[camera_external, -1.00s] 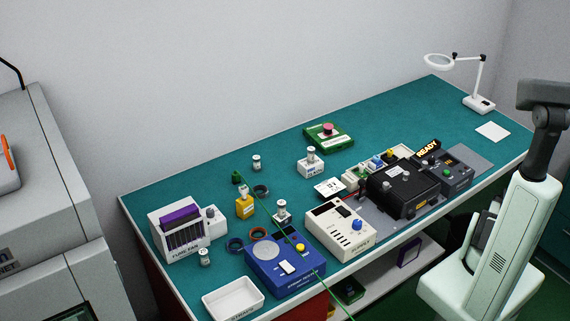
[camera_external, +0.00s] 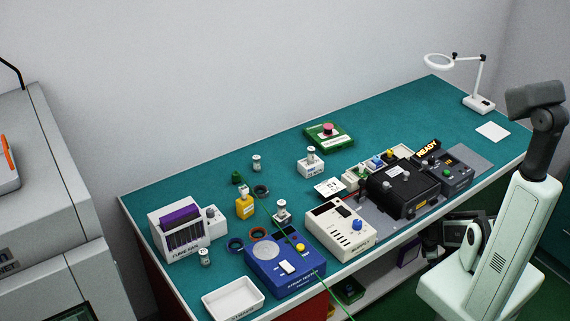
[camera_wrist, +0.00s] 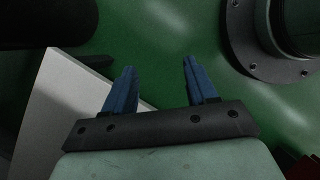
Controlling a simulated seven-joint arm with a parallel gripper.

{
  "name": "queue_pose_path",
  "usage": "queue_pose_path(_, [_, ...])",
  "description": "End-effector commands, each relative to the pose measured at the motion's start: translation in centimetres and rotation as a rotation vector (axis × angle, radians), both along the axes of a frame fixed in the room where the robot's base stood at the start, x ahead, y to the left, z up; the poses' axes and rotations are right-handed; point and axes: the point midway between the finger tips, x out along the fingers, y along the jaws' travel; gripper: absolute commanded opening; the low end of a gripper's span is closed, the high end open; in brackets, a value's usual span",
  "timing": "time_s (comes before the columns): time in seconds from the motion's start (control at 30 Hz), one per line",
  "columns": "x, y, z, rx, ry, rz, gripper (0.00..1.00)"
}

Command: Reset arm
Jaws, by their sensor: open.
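My gripper (camera_wrist: 160,64) shows in the wrist view with its two blue fingers apart and nothing between them. Green floor lies below it, with a pale slab (camera_wrist: 65,110) behind the left finger. In the external view my arm is folded at the right, in front of the bench's near right side. The gripper's fingers cannot be made out there.
The teal bench (camera_external: 400,112) holds a black box (camera_external: 402,188), a cream meter (camera_external: 340,230), a blue tester (camera_external: 285,265), a white tray (camera_external: 232,300) and a purple-filled rack (camera_external: 180,235). A magnifier lamp (camera_external: 480,85) stands at back right. A shelf (camera_external: 385,278) sits below.

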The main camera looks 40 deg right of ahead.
Motion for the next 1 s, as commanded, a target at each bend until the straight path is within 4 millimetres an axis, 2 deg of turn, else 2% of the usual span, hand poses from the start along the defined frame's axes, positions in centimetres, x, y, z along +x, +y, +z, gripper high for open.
queue_pose_path(0.03, [-0.5, 2.3, 0.4, 0.007, 0.006, -0.004, 0.57])
queue_pose_path(0.3, [-3.4, 12.4, 2.3, 0.004, 0.02, -0.213, 0.57])
queue_pose_path(0.6, [-8.5, 22.0, 5.5, -0.053, 0.074, -0.515, 0.57])
queue_pose_path(0.8, [-11.8, 26.1, 7.5, -0.109, 0.118, -0.667, 0.57])
queue_pose_path(0.93, [-13.0, 27.5, 8.2, -0.134, 0.134, -0.723, 0.57])
queue_pose_path(1.0, [-13.0, 27.5, 8.2, -0.134, 0.134, -0.723, 0.57])
